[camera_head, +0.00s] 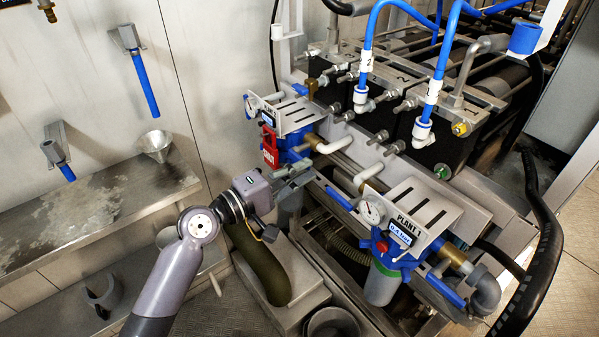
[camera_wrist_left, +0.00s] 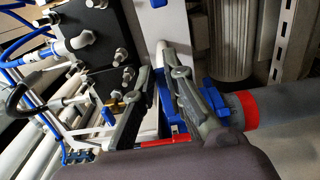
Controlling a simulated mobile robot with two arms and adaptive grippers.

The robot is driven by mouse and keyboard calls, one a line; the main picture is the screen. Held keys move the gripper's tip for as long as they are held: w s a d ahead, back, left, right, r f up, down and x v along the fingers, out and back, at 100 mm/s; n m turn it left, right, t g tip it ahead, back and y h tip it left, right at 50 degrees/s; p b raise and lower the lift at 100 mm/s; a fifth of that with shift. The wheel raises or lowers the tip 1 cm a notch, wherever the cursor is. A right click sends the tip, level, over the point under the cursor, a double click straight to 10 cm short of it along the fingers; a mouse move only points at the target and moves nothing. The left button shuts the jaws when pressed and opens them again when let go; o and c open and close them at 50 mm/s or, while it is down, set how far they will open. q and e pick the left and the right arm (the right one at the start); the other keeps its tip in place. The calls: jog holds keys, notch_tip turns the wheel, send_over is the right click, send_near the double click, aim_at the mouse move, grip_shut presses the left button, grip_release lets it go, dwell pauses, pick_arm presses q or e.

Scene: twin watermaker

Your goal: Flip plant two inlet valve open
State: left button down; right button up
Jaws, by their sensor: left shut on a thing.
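The plant two unit, with its grey panel (camera_head: 283,116), gauge and blue filter head, stands at the wall end of the machine. A red tag (camera_head: 269,146) hangs on its left side. My left gripper (camera_head: 300,172) is just below this unit, reaching in from the left. In the left wrist view its fingers (camera_wrist_left: 163,100) are closed about a blue part (camera_wrist_left: 166,88), which looks like the inlet valve's handle. The fingers hide much of it, so I cannot tell how far it is turned. My right gripper is not in view.
The plant 1 unit (camera_head: 408,222) stands nearer, to the right, with its own blue lever (camera_head: 445,290). White pipe stubs (camera_head: 368,174) project between the units. A metal shelf (camera_head: 90,212) with a funnel (camera_head: 155,146) runs along the left wall. A thick black hose (camera_head: 545,235) curves at right.

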pick_arm(q)
jog(key=shift+f, duration=0.1)
dwell(0.3)
jog(key=c, duration=1.9)
grip_release()
jog(key=v, duration=1.2)
